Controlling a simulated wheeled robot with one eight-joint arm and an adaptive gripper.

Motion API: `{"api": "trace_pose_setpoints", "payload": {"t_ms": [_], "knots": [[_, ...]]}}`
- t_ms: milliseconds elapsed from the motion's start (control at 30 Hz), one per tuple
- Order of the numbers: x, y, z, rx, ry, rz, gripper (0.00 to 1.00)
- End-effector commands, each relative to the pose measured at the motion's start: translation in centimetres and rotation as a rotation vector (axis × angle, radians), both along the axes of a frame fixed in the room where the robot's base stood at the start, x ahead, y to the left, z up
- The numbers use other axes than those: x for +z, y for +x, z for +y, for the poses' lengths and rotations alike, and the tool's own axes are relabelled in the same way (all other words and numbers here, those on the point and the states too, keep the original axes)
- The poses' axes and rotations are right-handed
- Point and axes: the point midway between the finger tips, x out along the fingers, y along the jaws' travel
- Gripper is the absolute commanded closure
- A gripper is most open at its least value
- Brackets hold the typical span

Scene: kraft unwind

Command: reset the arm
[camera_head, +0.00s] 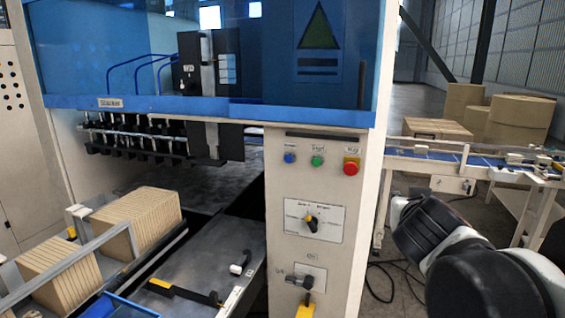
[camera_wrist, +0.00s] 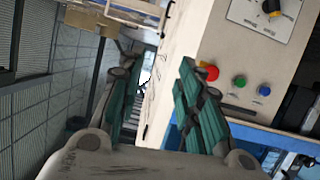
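My gripper (camera_wrist: 158,108) shows in the wrist view with its two green-padded fingers spread apart and nothing between them. Its view is turned, with the machine's control panel (camera_wrist: 262,65) on the right side and the red button just beyond the right finger. In the head view my arm is at the lower right, to the right of the machine's control panel (camera_head: 318,215). The gripper itself cannot be made out in the head view.
The panel has a blue button (camera_head: 290,158), a green button (camera_head: 317,160), a red button (camera_head: 351,166), a rotary knob (camera_head: 312,223) and a lower switch (camera_head: 308,283). Brown stacks (camera_head: 140,222) stand on the left. A blue conveyor (camera_head: 480,160) with cartons (camera_head: 520,118) lies behind my arm.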

Motion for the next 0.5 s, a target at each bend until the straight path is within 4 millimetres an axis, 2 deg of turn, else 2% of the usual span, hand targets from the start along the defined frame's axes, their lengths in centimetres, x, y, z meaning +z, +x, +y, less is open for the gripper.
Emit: {"api": "trace_pose_setpoints", "payload": {"t_ms": [33, 267, 400, 500], "knots": [[-4.0, -1.3, -0.2, -0.004, 0.010, 0.044, 0.67], [-16.4, -7.0, 0.6, 0.037, 0.061, 0.267, 0.67], [-23.7, -10.5, 2.4, 0.110, 0.102, 0.397, 0.67], [-28.2, -12.8, 3.9, 0.178, 0.130, 0.475, 0.67]]}}
